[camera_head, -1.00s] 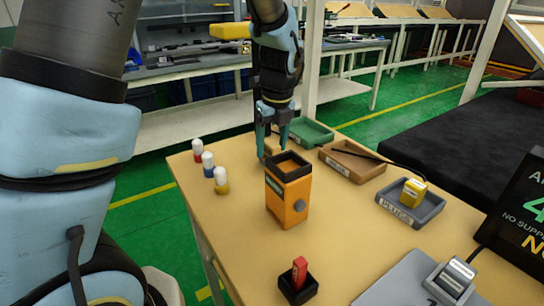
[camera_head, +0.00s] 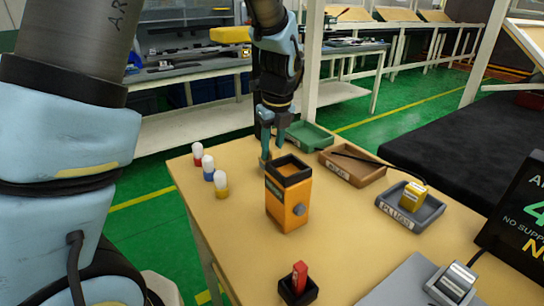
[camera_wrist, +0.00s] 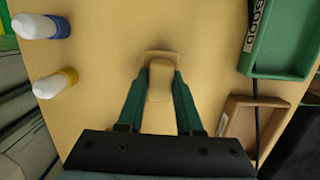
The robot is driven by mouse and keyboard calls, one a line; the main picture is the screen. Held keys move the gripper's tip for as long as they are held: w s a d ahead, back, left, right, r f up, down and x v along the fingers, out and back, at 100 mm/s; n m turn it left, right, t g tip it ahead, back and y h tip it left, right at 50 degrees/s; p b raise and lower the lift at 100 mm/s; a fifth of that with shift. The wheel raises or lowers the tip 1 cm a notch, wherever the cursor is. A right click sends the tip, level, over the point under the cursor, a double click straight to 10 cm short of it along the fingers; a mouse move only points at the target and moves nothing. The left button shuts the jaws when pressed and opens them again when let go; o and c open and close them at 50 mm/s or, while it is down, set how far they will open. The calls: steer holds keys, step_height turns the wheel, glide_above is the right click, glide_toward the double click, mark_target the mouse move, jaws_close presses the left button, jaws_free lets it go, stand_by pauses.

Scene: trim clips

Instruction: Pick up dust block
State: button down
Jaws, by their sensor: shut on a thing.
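The dust block (camera_wrist: 160,82) looks like a small beige block, close in colour to the table top. In the wrist view it lies between the two green fingers of my gripper (camera_wrist: 160,90), which are shut on it. In the head view my gripper (camera_head: 271,152) points down at the table just behind the orange box. The block is hard to make out there. I cannot tell whether it touches the table.
The orange box (camera_head: 288,205) stands close in front of my gripper. White-topped bottles (camera_head: 209,172) stand to the left. A green tray (camera_head: 308,137), a brown tray (camera_head: 352,168) and a grey tray (camera_head: 410,212) with a yellow plug are to the right.

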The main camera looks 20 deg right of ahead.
mark_target(272, 147)
step_height(272, 147, up, 10)
steer(key=shift+r+b, duration=0.1)
steer(key=shift+b, duration=0.6)
steer(key=c, duration=1.2)
jaws_free()
jaws_close()
